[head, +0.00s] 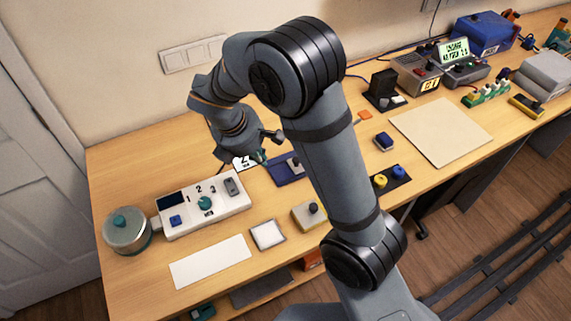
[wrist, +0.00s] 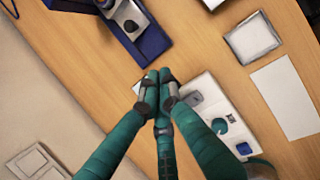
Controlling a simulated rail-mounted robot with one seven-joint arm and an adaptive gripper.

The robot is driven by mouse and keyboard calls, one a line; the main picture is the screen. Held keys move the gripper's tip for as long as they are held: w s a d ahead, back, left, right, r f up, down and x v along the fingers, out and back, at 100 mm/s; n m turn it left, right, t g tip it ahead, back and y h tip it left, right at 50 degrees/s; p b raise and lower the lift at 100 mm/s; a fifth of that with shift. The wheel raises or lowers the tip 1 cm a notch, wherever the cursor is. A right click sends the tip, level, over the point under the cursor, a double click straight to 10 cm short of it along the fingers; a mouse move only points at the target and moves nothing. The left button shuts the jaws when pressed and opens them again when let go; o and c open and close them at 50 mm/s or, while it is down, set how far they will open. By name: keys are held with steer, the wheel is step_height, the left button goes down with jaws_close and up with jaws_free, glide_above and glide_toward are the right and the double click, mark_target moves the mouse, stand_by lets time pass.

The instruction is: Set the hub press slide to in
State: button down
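A blue base carrying a grey block with a dark round knob, which looks like the hub press slide, stands on the bench left of my arm in the head view (head: 287,172). It also shows at the top left of the wrist view (wrist: 154,42), cut off by the frame edge. Whether the slide is in or out cannot be told. My gripper (head: 263,157) hangs just left of the base, apart from it. In the wrist view, its teal fingers (wrist: 160,78) are drawn together at the tips, with nothing visible between them. My arm hides part of the bench.
A white panel with numbered marks and a teal knob (head: 205,204) lies front left, beside a lidded metal pot (head: 126,230). A pale block with a black knob (head: 309,215) and a framed square plate (head: 267,235) stand in front. A tan board (head: 440,130) lies right.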

steer(key=d+f+n, duration=0.1)
steer(key=f, duration=0.2)
steer(key=w+d+f+n, duration=0.1)
steer(key=f, duration=0.2)
steer(key=w+d+f+n, duration=0.1)
steer(key=d+f, duration=0.1)
steer(key=f, duration=0.1)
steer(key=shift+n+h+b, duration=0.3)
steer(key=shift+n, duration=0.1)
steer(key=shift+w+d+p, duration=0.8)
steer(key=shift+w+d, duration=0.3)
steer(key=shift+w, duration=0.05)
steer(key=shift+w+d+f, duration=0.1)
steer(key=shift+w+d, duration=0.2)
steer(key=shift+d, duration=0.1)
